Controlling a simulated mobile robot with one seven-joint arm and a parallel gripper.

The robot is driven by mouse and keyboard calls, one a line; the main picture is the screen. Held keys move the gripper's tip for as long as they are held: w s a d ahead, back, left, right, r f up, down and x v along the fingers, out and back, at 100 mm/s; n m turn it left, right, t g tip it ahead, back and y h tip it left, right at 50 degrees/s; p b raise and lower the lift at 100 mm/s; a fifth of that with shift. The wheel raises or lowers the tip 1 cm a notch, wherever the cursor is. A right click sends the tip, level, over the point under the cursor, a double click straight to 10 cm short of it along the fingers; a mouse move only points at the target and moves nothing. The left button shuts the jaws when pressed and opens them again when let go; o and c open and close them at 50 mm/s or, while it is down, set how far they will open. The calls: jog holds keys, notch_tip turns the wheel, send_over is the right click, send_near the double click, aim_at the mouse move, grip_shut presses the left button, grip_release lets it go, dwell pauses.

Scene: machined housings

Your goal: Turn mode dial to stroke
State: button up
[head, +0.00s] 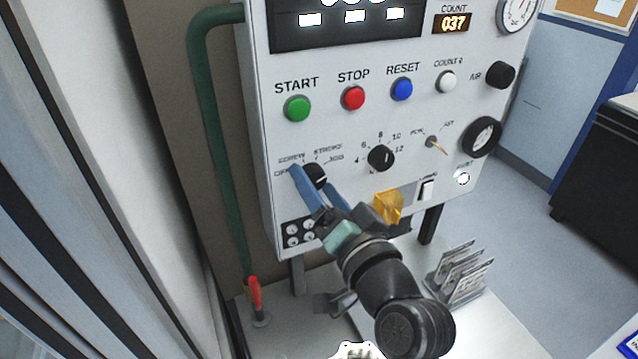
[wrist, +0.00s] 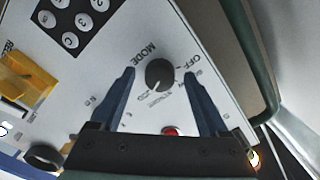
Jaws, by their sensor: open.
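The mode dial (head: 317,175) is a round black knob low on the left of the white panel (head: 275,135). It also shows in the wrist view (wrist: 159,74), beside the word MODE. Labels OFF, SCREW, STROKE and JOG sit around it. Its white pointer line is at the lower left of the knob in the wrist view and seems to lie near JOG. My gripper (head: 312,178) has two blue fingers and is open. In the wrist view its tips (wrist: 160,72) stand on either side of the dial, with visible gaps. Contact cannot be told.
A numbered dial (head: 381,157) and a toggle switch (head: 435,146) lie right of the mode dial. Green, red and blue buttons (head: 353,97) are above. A yellow part (head: 388,206) is close to my wrist. A green pipe (head: 212,130) runs down the panel's left.

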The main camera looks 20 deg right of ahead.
grip_shut()
dwell(0.3)
jog(key=shift+f+n+b, duration=0.15)
jog(key=shift+n+b, duration=0.15)
jog(key=shift+b, duration=0.2)
jog(key=shift+n+b, duration=4)
jog(key=shift+b, duration=0.6)
